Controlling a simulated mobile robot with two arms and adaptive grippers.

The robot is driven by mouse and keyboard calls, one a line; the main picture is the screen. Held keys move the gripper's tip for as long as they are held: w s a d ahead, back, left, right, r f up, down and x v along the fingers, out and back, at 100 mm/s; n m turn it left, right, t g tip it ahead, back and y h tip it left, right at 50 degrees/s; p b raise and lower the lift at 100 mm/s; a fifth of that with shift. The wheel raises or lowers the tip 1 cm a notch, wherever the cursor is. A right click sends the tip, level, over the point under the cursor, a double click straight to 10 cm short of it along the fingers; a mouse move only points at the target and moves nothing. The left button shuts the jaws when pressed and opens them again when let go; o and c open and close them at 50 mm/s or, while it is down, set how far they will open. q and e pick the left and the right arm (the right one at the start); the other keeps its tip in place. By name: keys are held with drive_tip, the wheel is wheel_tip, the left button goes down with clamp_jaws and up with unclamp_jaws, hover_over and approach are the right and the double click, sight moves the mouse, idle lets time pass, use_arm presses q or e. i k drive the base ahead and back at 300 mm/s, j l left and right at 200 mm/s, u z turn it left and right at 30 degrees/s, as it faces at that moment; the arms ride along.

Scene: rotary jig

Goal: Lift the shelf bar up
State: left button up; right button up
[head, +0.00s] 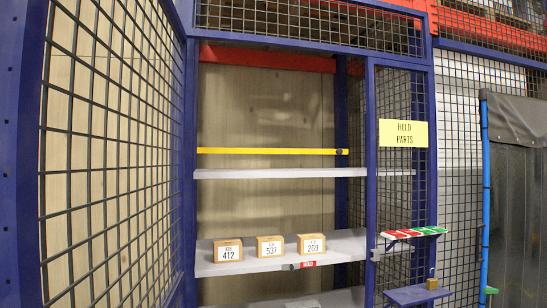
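The yellow shelf bar (268,151) runs level across the opening of the blue-framed mesh cage, just above the upper grey shelf (265,173). A small dark piece sits at the bar's right end. Neither of my grippers shows in the head view, so nothing is seen touching the bar.
Three labelled boxes, 412 (228,250), 537 (270,247) and 269 (312,244), stand on the lower shelf (350,243). A yellow HELD PARTS sign (403,133) hangs right. A red-green-white strip (413,232) and a padlock (432,284) are at the lower right.

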sight(200, 149)
drive_tip(key=i+l, duration=0.2)
drive_tip(key=i+l+u, duration=0.1)
drive_tip(key=i, duration=0.4)
drive_tip(key=i+l+u, duration=0.1)
drive_tip(key=i, duration=0.45)
drive_tip(key=i+l+u, duration=0.15)
drive_tip(key=i, duration=0.35)
drive_tip(key=l, duration=0.1)
